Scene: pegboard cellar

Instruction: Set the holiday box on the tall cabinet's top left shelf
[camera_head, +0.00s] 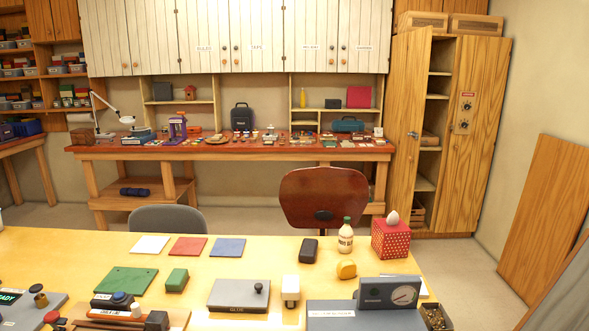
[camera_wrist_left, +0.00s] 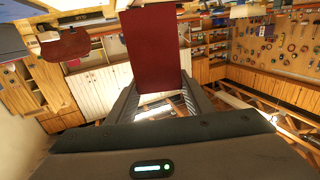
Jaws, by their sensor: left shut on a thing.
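In the left wrist view my left gripper (camera_wrist_left: 158,84) is shut on a dark red box (camera_wrist_left: 152,48), which sticks out beyond the fingers. No label is readable on its visible face. Neither gripper shows in the head view. The tall cabinet (camera_head: 477,130) stands at the back right in the head view. Its left door (camera_head: 408,130) is swung open, showing a narrow column of shelves. The top left shelf (camera_head: 440,73) looks empty in the part I see; the door hides some of it. The cabinet also shows at the left of the wrist view (camera_wrist_left: 50,85), upside down.
A yellow table (camera_head: 220,262) with many small items fills the foreground. A brown chair (camera_head: 323,198) and grey chair (camera_head: 166,218) stand behind it. A cluttered workbench (camera_head: 230,152) lines the back wall. A wooden panel (camera_head: 545,215) leans at the right. Floor shows before the cabinet.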

